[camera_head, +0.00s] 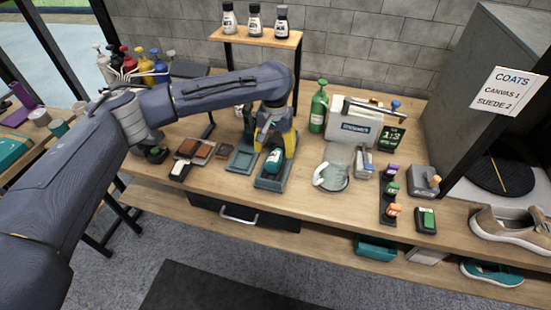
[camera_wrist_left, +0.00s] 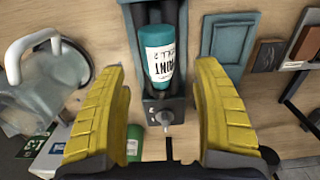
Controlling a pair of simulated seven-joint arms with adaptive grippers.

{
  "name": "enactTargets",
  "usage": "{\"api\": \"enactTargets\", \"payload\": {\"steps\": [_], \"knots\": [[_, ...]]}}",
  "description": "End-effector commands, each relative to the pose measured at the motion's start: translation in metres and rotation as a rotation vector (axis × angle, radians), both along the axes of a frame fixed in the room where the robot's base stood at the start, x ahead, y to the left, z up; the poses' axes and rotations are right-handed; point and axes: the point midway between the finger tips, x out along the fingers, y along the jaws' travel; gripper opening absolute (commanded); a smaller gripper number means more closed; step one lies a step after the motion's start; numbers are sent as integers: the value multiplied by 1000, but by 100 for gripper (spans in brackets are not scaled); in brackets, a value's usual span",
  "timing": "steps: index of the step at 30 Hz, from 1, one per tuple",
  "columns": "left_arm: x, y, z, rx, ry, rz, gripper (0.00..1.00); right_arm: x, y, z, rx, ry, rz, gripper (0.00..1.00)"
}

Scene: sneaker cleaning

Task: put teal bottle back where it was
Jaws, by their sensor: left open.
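The teal bottle (camera_head: 273,160) has a white label and sits in a dark teal-grey holder (camera_head: 270,184) near the front of the bench. In the left wrist view, the open fingers of my left gripper (camera_wrist_left: 160,85) stand on either side with gaps to the bottle. My right gripper is out of view.
An empty teal tray (camera_head: 241,159) and brown swatches (camera_head: 195,148) lie left of the holder. A clear jug (camera_head: 334,171) stands to the right, a green bottle (camera_head: 319,108) behind. Small bottles (camera_head: 390,190) stand farther right, and a shelf (camera_head: 258,36) rises behind.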

Motion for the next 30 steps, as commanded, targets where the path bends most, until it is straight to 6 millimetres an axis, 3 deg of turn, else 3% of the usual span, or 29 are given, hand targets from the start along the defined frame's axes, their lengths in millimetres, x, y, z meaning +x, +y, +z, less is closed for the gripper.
{"api": "enactTargets", "payload": {"steps": [15,27,30], "knots": [[0,-2,-46,0,2,1,66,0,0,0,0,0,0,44],[1,-1,-53,0,0,0,68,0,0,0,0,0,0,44],[1,-1,-53,0,0,0,56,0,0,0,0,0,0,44]]}}
